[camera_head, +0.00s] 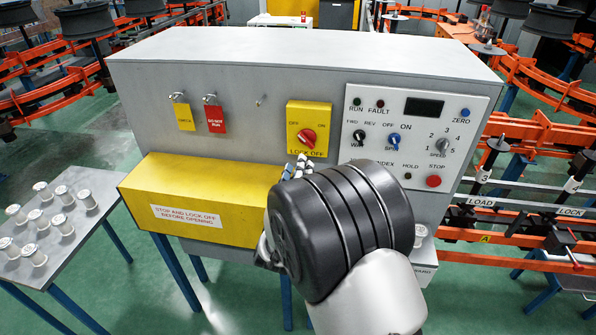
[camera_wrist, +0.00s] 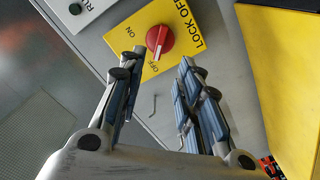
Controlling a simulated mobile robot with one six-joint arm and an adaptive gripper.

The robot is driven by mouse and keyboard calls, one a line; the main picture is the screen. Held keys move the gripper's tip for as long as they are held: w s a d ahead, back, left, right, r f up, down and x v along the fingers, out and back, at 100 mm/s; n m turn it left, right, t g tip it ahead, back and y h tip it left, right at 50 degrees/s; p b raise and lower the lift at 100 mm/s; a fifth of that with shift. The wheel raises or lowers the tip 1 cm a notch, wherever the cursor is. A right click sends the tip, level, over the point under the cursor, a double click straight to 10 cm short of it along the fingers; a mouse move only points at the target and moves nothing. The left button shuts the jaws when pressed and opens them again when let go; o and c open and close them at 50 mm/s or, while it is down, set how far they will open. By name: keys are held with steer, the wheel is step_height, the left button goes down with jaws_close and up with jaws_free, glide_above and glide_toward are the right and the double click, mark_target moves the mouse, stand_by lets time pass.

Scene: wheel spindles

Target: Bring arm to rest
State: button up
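My gripper (camera_head: 296,167) is in front of the grey control cabinet (camera_head: 240,42), just below the yellow lock-off plate (camera_head: 297,112) with its red rotary switch (camera_head: 308,137). In the wrist view, the two fingers of my gripper (camera_wrist: 160,68) stand well apart with nothing between them. The red switch (camera_wrist: 160,39) lies beyond the fingertips, and I see no contact with it. My dark, ribbed arm link hides the lower middle of the cabinet in the head view.
A yellow cover (camera_head: 190,190) juts out at the cabinet's lower left. A button panel (camera_head: 415,140) is at right. A yellow tag (camera_head: 185,117) and a red tag (camera_head: 215,119) hang beside a bare hook (camera_head: 261,100). A table (camera_head: 88,235) with several pale spools stands left; orange rails (camera_head: 520,190) run right.

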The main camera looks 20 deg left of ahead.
steer(key=w+d+r+m+g, duration=0.2)
steer(key=d+r+m+g, duration=0.1)
steer(key=d+r, duration=0.5)
steer(key=s+d+r+m+g+b, duration=0.1)
steer(key=s+d+g, duration=0.15)
steer(key=d, duration=0.35)
steer(key=s+d+r+m+g, duration=0.1)
steer(key=s+d, duration=0.3)
steer(key=d, duration=0.1)
steer(key=s+d+f+m+g+h, duration=0.2)
steer(key=s+d+m+g, duration=0.1)
steer(key=s+d, duration=0.7)
steer(key=s+d+f+m+g+h, duration=0.2)
steer(key=s+d, duration=0.8)
steer(key=s, duration=0.9)
steer(key=shift+d+f+m+g+b, duration=0.4)
steer(key=shift+m+g, duration=0.35)
steer(key=shift+m, duration=0.15)
steer(key=shift+a, duration=0.1)
